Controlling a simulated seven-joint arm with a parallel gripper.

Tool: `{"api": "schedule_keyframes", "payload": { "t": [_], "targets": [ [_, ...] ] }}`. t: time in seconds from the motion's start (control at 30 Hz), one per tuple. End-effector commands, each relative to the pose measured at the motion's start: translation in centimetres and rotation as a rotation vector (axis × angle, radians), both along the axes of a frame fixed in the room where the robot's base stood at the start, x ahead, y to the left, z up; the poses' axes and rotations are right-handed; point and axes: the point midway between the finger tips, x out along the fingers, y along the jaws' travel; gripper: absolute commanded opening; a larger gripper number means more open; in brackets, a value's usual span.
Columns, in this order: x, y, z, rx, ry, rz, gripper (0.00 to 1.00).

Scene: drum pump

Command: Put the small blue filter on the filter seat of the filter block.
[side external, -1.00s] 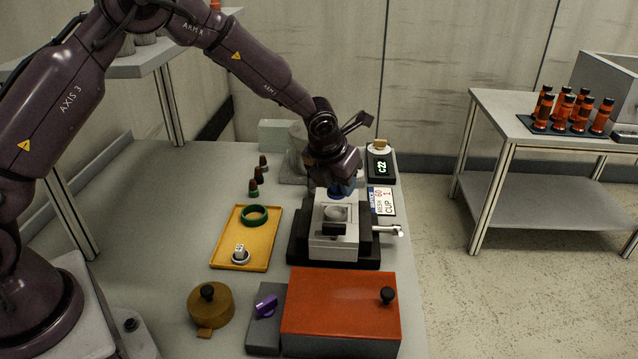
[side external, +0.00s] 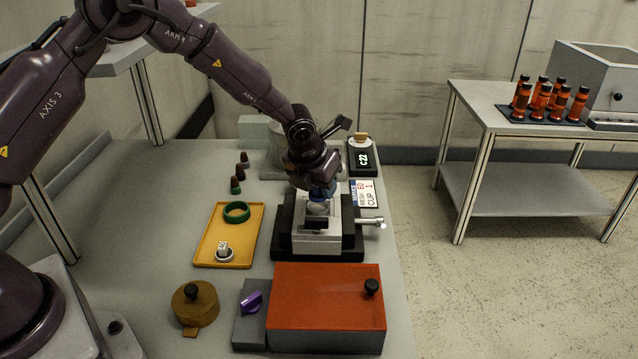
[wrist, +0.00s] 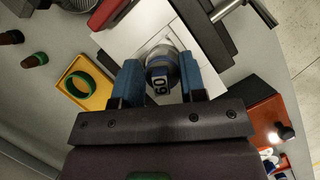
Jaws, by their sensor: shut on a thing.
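My gripper (side external: 322,192) has blue fingers, shut on the small blue filter, a short grey cylinder with a dark blue label reading 60. The filter shows between the fingers in the wrist view (wrist: 160,76). The filter block (side external: 316,240) is a white block on a dark base, under my gripper. Its round, pale filter seat (wrist: 163,43) shows partly in the wrist view, behind the filter. The filter is over or very near the seat; I cannot tell whether they touch. In the side view the fingers hide most of the filter.
A yellow tray (side external: 210,245) left of the block holds a green ring (side external: 237,212) and a small white-topped part (side external: 224,251). An orange-red box (side external: 326,305) stands in front. A metal handle (side external: 370,222) sticks out right of the block.

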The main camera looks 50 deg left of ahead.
Motion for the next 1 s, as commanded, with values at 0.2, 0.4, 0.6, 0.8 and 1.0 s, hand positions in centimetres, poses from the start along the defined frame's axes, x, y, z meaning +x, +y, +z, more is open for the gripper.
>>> {"api": "schedule_keyframes", "payload": {
  "t": [0.2,0.4,0.6,0.8,1.0],
  "targets": [
    [0.0,0.0,-0.2,0.0,0.0,0.0,0.16],
    [0.0,0.0,-0.7,0.0,0.001,0.001,0.16],
    [0.0,0.0,-1.2,0.0,0.0,0.0,0.16],
    [0.0,0.0,-1.2,0.0,0.0,0.0,0.16],
    [0.0,0.0,-1.3,0.0,0.0,0.0,0.16]
  ]
}}
